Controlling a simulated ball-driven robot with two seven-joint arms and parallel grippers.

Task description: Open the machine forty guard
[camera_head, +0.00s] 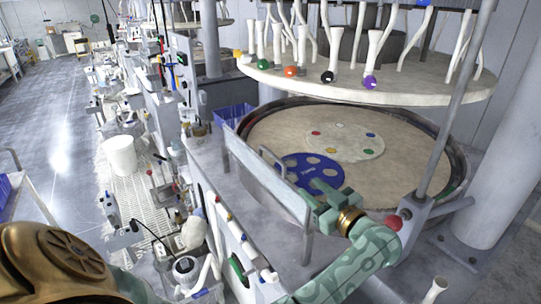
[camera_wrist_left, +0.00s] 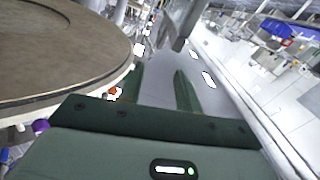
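A grey flat guard panel (camera_head: 262,184) stands upright along the near-left side of the machine's round platen (camera_head: 270,130). A bar handle (camera_head: 272,158) shows near its top edge. My left gripper (camera_head: 314,193) is near the panel's right end, its fingers pointing left towards it. I cannot tell from the head view whether it touches the panel. In the left wrist view my left gripper (camera_wrist_left: 157,78) has its two green fingers apart, with nothing seen held between them. A grey bar (camera_wrist_left: 176,22) lies ahead of the fingertips. My right gripper is not in view.
A blue holed disc (camera_head: 308,168) and a pale disc (camera_head: 344,141) lie on the platen. A raised round plate (camera_head: 370,88) with pale tubes hangs above. A slanted grey post (camera_head: 455,105) and red knob (camera_head: 392,222) stand right of the gripper. A cluttered bench runs at left.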

